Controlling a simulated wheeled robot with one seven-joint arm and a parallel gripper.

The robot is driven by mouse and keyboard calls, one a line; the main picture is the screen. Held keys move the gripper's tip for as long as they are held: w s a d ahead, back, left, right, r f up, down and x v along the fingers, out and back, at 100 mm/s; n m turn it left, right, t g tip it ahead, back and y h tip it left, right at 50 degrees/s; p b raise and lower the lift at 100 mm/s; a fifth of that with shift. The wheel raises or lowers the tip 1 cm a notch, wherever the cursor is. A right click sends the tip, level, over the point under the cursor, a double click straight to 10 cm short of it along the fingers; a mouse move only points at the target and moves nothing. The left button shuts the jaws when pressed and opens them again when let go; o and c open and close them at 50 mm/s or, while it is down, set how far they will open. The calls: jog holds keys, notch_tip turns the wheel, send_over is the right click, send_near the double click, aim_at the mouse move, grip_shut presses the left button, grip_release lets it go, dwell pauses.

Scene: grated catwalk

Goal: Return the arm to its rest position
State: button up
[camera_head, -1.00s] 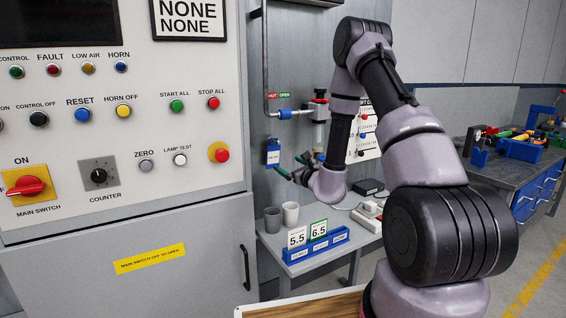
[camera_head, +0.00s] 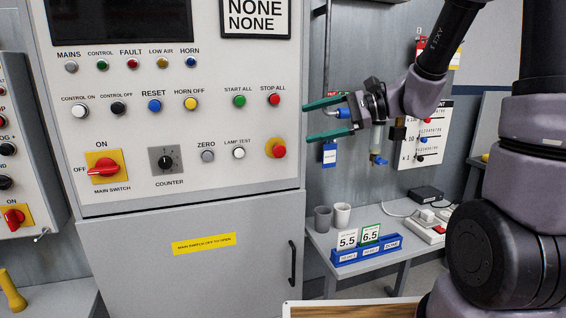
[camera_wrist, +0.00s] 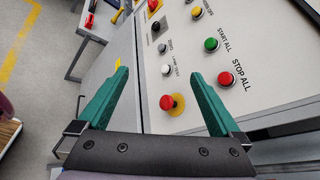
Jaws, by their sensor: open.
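My gripper (camera_head: 308,120) is raised in front of the grey cabinet's right edge, its two green fingers spread apart and pointing left toward the control panel (camera_head: 222,120). In the wrist view my gripper (camera_wrist: 160,90) is open with nothing between its fingers. Beyond the fingertips are the panel's buttons, among them a red button on a yellow base (camera_wrist: 167,102) and the red STOP ALL button (camera_wrist: 226,79). My arm reaches in from the right of the head view, with its elbow above the picture's top edge.
A small table (camera_head: 322,240) below my gripper holds two cups (camera_head: 342,214), a blue card holder (camera_head: 367,250) and a power strip (camera_head: 424,234). A pipe with a blue tag (camera_head: 329,154) hangs behind my gripper. Another panel (camera_head: 20,150) stands at the left.

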jog(key=s+d+r+n+h, duration=0.1)
jog(key=s+d+n+h, duration=0.5)
jog(key=s, duration=0.4)
jog(key=s+d+r+n+t+h, duration=0.1)
jog(key=d+r+t+h, duration=0.3)
jog(key=d, duration=0.6)
jog(key=shift+s+d+r+h, duration=0.45)
jog(key=shift+s+h, duration=0.2)
jog(key=shift+h, duration=0.55)
